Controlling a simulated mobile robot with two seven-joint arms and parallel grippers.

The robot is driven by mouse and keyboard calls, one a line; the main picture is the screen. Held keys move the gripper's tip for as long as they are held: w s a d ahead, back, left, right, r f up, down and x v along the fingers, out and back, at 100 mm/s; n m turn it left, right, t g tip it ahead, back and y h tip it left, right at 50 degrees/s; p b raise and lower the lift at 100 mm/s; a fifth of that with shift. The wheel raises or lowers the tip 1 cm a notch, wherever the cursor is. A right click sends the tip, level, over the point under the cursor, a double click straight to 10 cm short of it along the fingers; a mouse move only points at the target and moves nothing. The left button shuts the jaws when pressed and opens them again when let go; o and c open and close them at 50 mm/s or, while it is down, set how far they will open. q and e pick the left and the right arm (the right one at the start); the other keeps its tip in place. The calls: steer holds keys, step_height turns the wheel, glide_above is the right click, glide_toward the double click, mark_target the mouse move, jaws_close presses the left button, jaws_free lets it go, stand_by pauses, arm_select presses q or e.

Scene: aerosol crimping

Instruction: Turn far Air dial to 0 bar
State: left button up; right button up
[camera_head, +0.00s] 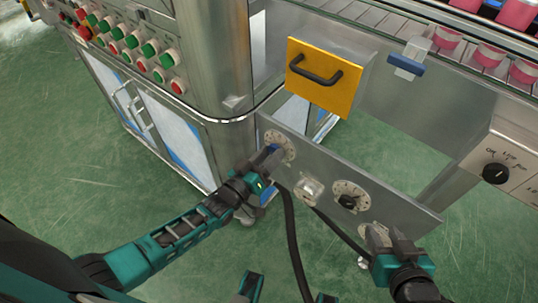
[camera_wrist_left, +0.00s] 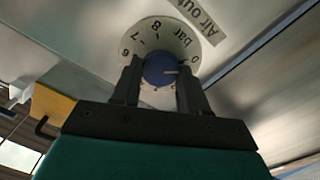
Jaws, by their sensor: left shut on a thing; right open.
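The far air dial has a round white scale plate (camera_head: 280,146) at the left end of the grey panel. In the left wrist view its blue knob (camera_wrist_left: 160,69) sits before the plate, near the label "Air out" (camera_wrist_left: 199,14). The knob's white mark points right, close to the 0 and slightly below it. My left gripper (camera_head: 268,157) is shut on the blue knob, with one finger on each side; it also shows in the left wrist view (camera_wrist_left: 160,85). My right gripper (camera_head: 376,240) is open at the panel's right end, partly covering another round plate.
Dark hoses (camera_head: 292,240) hang below. A yellow drawer (camera_head: 322,77) juts out above. A button console (camera_head: 128,42) stands left. Green floor (camera_head: 200,255) is open in front.

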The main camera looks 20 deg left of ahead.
arm_select(q)
steer(key=shift+n, duration=0.4)
steer(key=o, duration=1.1)
steer(key=shift+c, duration=0.2)
steer(key=shift+s, duration=0.1)
steer(key=p+v, duration=0.2)
steer(key=v, duration=1)
steer(key=shift+s+a, duration=0.2)
steer(key=shift+s, duration=0.15)
steer(key=shift+r, duration=0.1)
steer(key=shift+d, duration=0.1)
